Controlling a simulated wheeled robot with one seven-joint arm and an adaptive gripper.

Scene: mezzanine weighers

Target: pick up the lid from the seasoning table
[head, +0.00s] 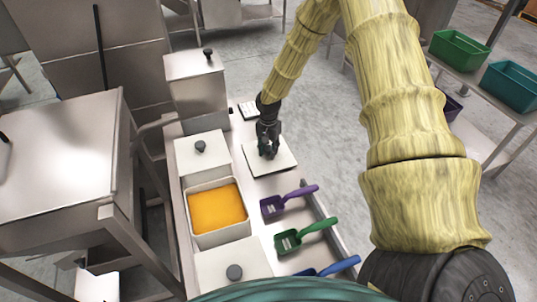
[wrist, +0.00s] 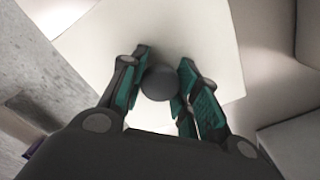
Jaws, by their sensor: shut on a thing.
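The lid (head: 284,160) is a pale square plate with a dark round knob. It is at the far right part of the steel seasoning table (head: 262,187), beyond the scoops. My gripper (head: 267,152) points down over the lid's middle, its fingers shut on the knob. In the wrist view the knob (wrist: 159,84) sits between the two teal-padded fingers, and the lid (wrist: 195,40) spreads out behind it. I cannot tell whether the lid rests on the table or is slightly raised.
An open bin of orange seasoning (head: 217,207) stands between lidded bins. Purple (head: 272,207), green (head: 288,242) and blue (head: 340,266) scoops lie along the right side. A tall steel box (head: 197,88) and a small scale-like device (head: 248,110) are behind.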

